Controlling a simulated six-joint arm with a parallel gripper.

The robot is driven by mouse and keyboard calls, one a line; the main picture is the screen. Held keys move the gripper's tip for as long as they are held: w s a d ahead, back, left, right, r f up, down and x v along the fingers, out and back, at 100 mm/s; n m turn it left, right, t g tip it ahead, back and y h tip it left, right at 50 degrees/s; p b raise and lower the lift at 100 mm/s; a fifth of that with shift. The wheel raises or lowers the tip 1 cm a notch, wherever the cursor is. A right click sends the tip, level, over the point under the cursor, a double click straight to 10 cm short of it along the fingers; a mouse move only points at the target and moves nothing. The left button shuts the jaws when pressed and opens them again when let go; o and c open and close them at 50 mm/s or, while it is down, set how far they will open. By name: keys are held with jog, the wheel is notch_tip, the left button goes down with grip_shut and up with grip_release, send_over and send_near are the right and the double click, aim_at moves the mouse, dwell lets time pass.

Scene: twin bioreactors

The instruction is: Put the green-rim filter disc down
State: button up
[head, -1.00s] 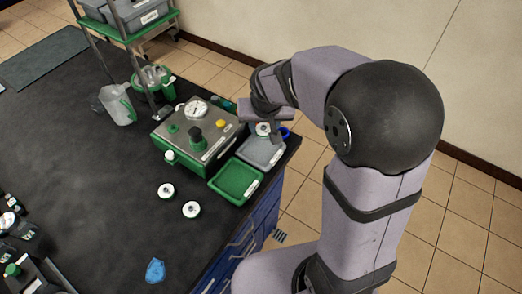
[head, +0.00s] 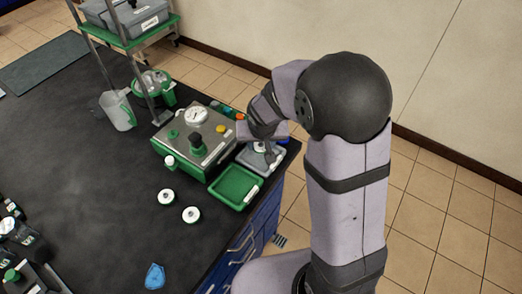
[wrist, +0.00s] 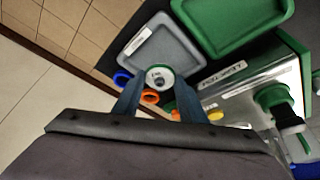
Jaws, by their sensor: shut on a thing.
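My gripper (wrist: 158,98) is shut on a small round white filter disc (wrist: 160,76) with a printed label. In the head view my gripper (head: 264,146) is low over the same grey tray (head: 250,159), and my wrist partly hides tray and disc. The green tray (head: 235,187) lies beside the grey one and looks empty.
A steel and green machine with a gauge (head: 197,117) and knobs stands close to both trays. Orange (wrist: 150,97) and blue items lie near the gripper. Two small white round pieces (head: 166,196) (head: 191,214) sit on the dark bench. The bench edge is just right of the trays.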

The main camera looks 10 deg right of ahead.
aim_at(261, 149)
jog(key=shift+f+b, duration=0.45)
jog(key=shift+f, duration=1.45)
jog(key=shift+f, duration=0.15)
jog(key=o, duration=1.1)
jog(key=shift+s+r, duration=0.1)
jog(key=shift+r, duration=0.5)
jog(key=d+v, duration=0.1)
jog(key=v, duration=1)
jog(key=s+d+f+g, duration=0.1)
jog(key=s+f+g, duration=0.1)
jog(key=s, duration=0.6)
jog(key=s+d+f+n+g, duration=0.1)
jog(key=s+f, duration=0.3)
jog(key=s, duration=0.5)
jog(key=shift+d+g+y, duration=0.3)
jog(key=shift+d+g, duration=0.5)
jog(key=shift+f, duration=0.1)
